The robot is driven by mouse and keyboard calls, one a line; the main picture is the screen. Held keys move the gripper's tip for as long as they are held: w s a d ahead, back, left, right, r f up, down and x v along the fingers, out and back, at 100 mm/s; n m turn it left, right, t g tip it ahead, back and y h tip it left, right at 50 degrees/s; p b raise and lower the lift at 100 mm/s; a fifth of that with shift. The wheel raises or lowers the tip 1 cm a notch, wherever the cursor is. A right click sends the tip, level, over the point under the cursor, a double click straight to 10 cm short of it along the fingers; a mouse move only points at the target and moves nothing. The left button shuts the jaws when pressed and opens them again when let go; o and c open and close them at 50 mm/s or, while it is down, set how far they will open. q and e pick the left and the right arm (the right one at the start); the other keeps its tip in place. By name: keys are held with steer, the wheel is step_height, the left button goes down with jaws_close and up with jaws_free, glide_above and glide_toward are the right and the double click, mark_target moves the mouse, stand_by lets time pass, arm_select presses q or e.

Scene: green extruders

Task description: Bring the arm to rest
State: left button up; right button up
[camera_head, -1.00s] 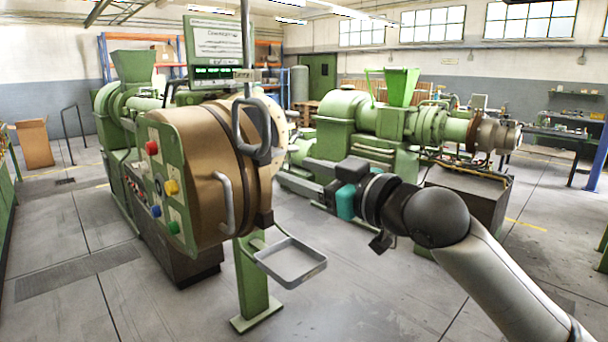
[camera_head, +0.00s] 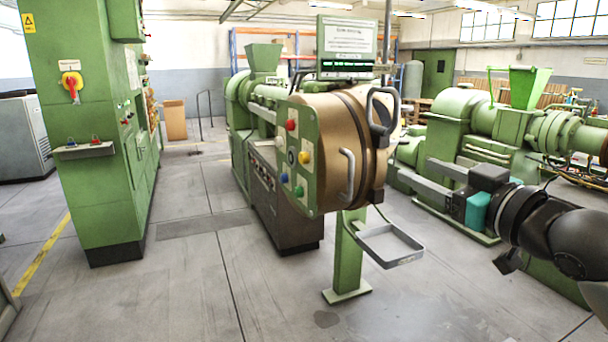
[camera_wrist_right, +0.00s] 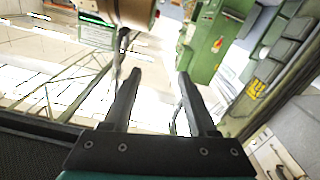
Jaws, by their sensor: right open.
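My right gripper (camera_head: 413,168) comes in from the right in the head view, with my dark arm and a teal band behind it. Its two grey fingers point left, apart and with nothing between them. They appear in front of the green extruder on the right (camera_head: 497,125); I cannot tell the exact gap. The right wrist view also shows the open, empty jaws (camera_wrist_right: 160,73). My left gripper is not in view.
An extruder with a round brown head (camera_head: 330,130), coloured buttons and a small grey tray (camera_head: 390,245) stands left of my gripper. A tall green cabinet (camera_head: 85,150) stands at the left. Grey floor (camera_head: 190,280) is clear between them.

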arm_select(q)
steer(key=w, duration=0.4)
arm_select(e)
steer(key=s+a+f+m+g+h, duration=0.1)
steer(key=s+f+g+h, duration=0.15)
steer(key=f, duration=0.85)
steer(key=s+a+f+m+g+h, duration=0.15)
steer(key=s+f, duration=0.25)
steer(key=f, duration=0.7)
steer(key=s+f+m+g+h, duration=0.25)
steer(key=s+f+g, duration=0.65)
steer(key=s+f, duration=1.2)
step_height(320, 180, down, 20)
steer(key=s+g+b, duration=0.1)
steer(key=s+b, duration=0.2)
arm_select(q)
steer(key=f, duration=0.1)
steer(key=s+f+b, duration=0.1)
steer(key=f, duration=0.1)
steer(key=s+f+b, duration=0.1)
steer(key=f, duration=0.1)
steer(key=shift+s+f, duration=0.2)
arm_select(e)
steer(key=s+d+f+g, duration=0.1)
steer(key=s+d+f, duration=0.1)
steer(key=s+f, duration=1.4)
step_height(320, 180, down, 3)
steer(key=shift+d+r+n+g, duration=0.2)
steer(key=shift+d+n+g, duration=0.05)
steer(key=shift+n+g, duration=0.05)
